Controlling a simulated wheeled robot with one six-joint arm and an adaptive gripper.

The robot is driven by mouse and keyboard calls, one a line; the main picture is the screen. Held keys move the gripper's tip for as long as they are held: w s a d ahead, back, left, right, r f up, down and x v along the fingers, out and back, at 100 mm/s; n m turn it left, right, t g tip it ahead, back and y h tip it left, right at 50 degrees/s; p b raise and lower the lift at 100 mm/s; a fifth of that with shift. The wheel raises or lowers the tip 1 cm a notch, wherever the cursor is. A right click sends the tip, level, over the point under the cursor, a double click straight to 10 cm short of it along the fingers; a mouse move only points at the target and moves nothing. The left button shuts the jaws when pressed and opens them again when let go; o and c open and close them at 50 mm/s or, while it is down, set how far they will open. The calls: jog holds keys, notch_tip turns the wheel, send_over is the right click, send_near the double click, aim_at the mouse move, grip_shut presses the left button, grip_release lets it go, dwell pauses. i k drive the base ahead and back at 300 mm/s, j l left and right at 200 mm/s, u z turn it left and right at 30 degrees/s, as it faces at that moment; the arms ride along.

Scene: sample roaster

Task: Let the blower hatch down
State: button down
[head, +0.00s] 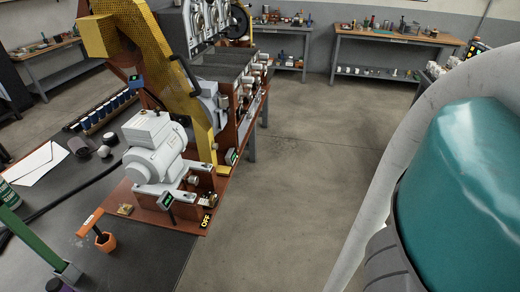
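A sample roaster stands on the dark bench at the left. Its pale grey motor or blower housing (153,150) sits on a reddish-brown base plate (150,213). A tall yellow guard with a perforated face (160,60) rises behind it, with a black curved handle or lever (186,75) beside its right edge. I cannot tell which part is the blower hatch or whether it is up. A large teal and pale grey arm part of mine fills the right side. My gripper is not in view.
Open concrete floor (290,190) lies right of the roaster. A wooden workbench (395,38) stands at the back.

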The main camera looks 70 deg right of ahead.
aim_at(223, 113)
jog(key=z, duration=1.3)
